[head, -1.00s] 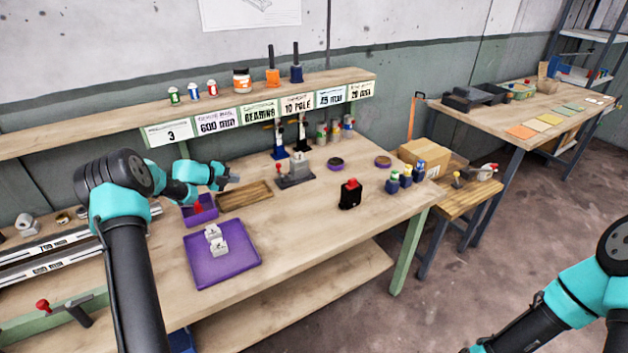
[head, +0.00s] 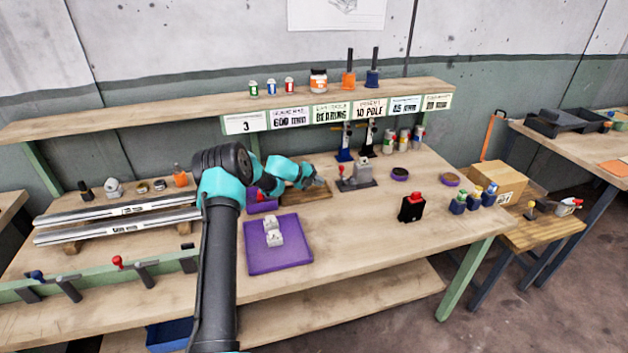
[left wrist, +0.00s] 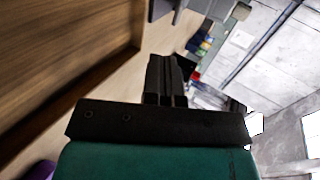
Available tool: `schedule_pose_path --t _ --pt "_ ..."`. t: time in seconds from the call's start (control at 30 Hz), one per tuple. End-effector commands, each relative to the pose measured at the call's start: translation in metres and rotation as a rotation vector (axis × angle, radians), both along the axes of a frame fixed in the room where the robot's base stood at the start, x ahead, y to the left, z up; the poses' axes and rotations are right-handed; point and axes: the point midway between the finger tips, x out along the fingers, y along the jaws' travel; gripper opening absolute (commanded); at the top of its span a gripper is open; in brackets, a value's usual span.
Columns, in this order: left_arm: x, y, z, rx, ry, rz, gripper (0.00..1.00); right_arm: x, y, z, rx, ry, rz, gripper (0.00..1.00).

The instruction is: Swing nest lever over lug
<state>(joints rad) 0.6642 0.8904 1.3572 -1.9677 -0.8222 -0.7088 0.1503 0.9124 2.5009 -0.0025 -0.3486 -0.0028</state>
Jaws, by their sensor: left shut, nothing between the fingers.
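A small grey fixture (head: 362,171) stands on a dark base on the bench, right of the wooden tray. A lever with a red knob (head: 341,167) rises at its left side; I take this for the nest lever. The lug is too small to tell. My left gripper (head: 320,181) is above the wooden tray's right end, just left of the fixture and apart from it. In the left wrist view its fingers (left wrist: 166,80) are shut and empty, and a grey part of the fixture (left wrist: 182,12) shows beyond them. My right gripper is out of view.
The wooden tray (head: 318,195) lies below the gripper. A purple tray (head: 295,256) with white blocks is in front. A black box with a red button (head: 411,209) stands to the right. Dark upright tools (head: 345,148) stand behind the fixture. Bench in front of it is clear.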

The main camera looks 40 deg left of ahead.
Motion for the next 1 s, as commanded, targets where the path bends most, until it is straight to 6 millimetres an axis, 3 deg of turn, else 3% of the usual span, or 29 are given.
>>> schedule_pose_path --t 0.3,0.5,1.0 --pt "0.039 -0.030 -0.028 -0.001 0.001 -0.003 0.00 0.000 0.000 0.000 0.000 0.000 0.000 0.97" --pt "0.061 -0.046 -0.029 0.000 0.000 -0.001 0.00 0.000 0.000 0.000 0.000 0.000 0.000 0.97" --pt "0.071 -0.053 -0.028 0.000 0.001 0.001 0.00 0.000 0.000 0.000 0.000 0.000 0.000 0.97"
